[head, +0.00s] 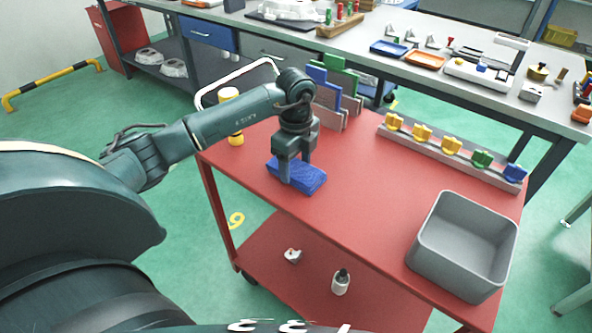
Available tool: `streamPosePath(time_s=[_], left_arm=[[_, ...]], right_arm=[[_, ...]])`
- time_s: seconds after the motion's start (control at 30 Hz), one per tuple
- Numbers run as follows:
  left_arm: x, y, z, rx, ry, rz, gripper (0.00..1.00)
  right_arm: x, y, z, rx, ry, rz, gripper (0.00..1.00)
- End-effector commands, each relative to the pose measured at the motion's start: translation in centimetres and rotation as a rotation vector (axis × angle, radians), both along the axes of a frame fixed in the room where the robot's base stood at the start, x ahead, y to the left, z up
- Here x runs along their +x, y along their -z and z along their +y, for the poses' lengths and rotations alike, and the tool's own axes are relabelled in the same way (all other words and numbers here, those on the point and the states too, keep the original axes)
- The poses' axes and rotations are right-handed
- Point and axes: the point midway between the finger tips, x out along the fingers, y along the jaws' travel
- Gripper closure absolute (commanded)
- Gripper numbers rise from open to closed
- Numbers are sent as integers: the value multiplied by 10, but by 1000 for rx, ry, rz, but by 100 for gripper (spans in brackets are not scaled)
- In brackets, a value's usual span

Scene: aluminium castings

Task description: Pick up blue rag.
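The blue rag (311,180) lies folded flat on the red top of the cart (355,205), near its left edge. My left gripper (296,168) points straight down over the rag, with its two fingers apart. The near finger comes down in front of the rag's left part, and the far finger is at its back edge. Part of the rag is hidden behind the fingers. I cannot tell whether the fingertips touch it. My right gripper is out of view.
A grey bin (463,245) stands at the cart's right front. A rail (455,152) with yellow, green and blue pieces runs along the back right. Blue and green upright pieces (330,85) stand behind my gripper. The cart's middle is clear.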

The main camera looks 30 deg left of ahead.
Motion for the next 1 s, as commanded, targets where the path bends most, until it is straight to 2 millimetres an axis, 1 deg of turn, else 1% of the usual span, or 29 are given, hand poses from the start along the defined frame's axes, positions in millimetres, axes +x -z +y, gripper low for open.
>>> streamPosePath(time_s=[0.03, 0.2, 0.27, 0.43, 0.53, 0.67, 0.9, 1.0], left_arm=[[0, 0, 0, 0, 0, 0, 43], [0, 0, 0, 0, 0, 0, 57], [0, 0, 0, 0, 0, 0, 61], [0, -1, 0, 0, 0, 0, 61], [0, -5, 0, 0, 0, -1, 61], [1, -24, 0, 1, 1, -5, 61], [1, -73, 0, 1, 0, -4, 61], [1, -88, 0, 0, 1, -3, 61]], right_arm=[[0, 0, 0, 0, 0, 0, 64], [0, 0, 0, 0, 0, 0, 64], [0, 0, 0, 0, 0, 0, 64], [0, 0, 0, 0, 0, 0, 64], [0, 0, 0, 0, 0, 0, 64], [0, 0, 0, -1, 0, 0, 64], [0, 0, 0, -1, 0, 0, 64], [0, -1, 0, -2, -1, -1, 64]])
